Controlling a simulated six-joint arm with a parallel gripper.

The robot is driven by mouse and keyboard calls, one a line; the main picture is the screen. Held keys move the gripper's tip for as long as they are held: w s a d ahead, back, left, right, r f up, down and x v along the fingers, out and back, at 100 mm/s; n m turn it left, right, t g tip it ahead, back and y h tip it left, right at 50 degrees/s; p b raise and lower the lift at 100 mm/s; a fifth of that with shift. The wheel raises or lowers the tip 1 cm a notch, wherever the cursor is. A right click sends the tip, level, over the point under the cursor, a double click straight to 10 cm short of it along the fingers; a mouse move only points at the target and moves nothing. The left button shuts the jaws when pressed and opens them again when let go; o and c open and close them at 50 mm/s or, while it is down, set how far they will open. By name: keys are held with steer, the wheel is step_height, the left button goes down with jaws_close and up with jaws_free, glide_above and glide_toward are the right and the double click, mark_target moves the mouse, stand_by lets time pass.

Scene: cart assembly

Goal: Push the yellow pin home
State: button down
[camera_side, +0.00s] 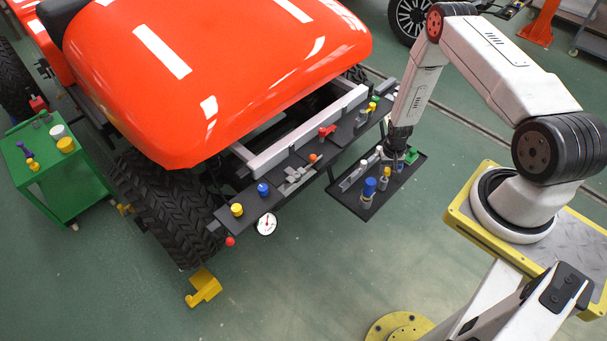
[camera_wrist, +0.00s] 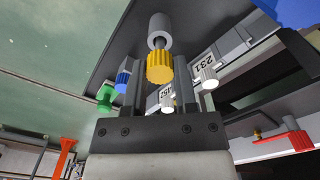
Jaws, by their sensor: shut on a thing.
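The yellow pin (camera_wrist: 159,68) has a ribbed yellow knob and lies between my fingertips in the wrist view. A short dark shaft shows between its knob and a grey round sleeve (camera_wrist: 159,25). In the side view, the yellow pin (camera_side: 385,173) stands on the dark tray (camera_side: 352,205), right under my gripper (camera_side: 391,158). My gripper (camera_wrist: 158,75) is shut on the yellow knob, one finger at each side. The exact contact is hard to see, and how deep the shaft sits is hidden.
A blue-topped part (camera_side: 369,187) stands close by on the tray, with a green part (camera_side: 411,155) at the far end. White knobs (camera_wrist: 207,78) show near the right finger. The orange vehicle (camera_side: 220,70) and its part-laden rail (camera_side: 275,195) are left of the tray.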

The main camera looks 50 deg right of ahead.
mark_target(387, 170)
steer(key=shift+r, duration=1.95)
step_height(387, 170, up, 13)
steer(key=w+a+m, duration=1.8)
steer(key=w+a, duration=0.1)
steer(key=a, duration=0.3)
steer(key=shift+f, duration=2.3)
steer(key=shift+f, duration=0.15)
steer(key=shift+f, duration=2.1)
